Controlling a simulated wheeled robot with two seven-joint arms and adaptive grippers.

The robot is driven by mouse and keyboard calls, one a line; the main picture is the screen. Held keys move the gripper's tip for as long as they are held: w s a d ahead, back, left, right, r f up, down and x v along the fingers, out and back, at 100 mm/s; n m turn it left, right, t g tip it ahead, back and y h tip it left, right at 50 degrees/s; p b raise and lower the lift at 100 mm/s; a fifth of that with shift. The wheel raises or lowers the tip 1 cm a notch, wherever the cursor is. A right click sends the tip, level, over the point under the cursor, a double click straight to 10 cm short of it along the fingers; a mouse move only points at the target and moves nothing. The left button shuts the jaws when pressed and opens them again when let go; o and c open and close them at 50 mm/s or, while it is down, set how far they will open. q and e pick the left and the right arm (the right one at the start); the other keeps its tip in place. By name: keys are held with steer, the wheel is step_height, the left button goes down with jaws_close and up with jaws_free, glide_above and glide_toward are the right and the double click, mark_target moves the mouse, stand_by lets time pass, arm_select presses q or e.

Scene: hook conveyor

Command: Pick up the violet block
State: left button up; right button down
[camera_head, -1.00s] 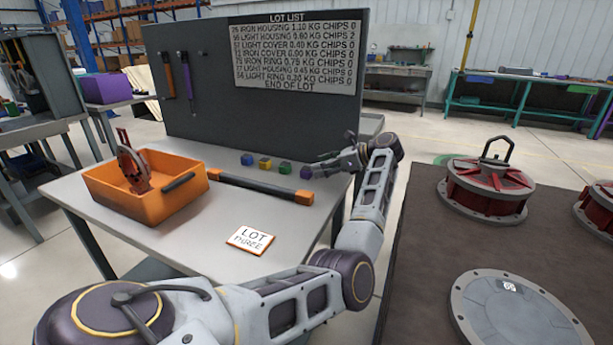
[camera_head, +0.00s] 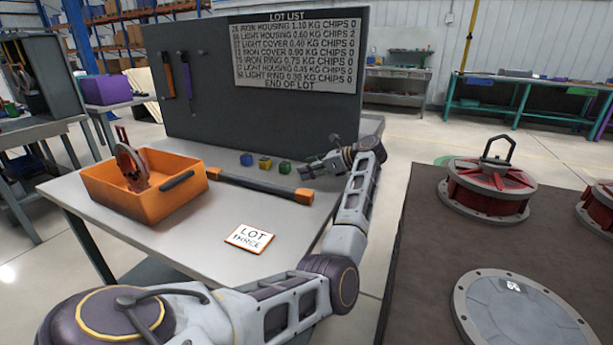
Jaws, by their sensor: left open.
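My left gripper (camera_head: 308,167) is open at the right end of a row of small blocks on the grey table (camera_head: 200,230). Its fingers are over the place at the right end of the row where the violet block was seen a second ago. The violet block cannot be made out now; the fingers seem to cover it. I cannot tell whether they touch it or stand around it. My right gripper is not in view.
A blue block (camera_head: 246,159), a yellow block (camera_head: 265,162) and a green block (camera_head: 285,168) stand left of the gripper. A dark bar with orange ends (camera_head: 258,184) lies in front. An orange bin (camera_head: 150,197) stands at left, a dark board (camera_head: 200,80) behind.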

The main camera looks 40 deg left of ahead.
arm_select(q)
steer(key=shift+c, duration=0.5)
steer(key=c, duration=1)
steer(key=shift+r, duration=0.1)
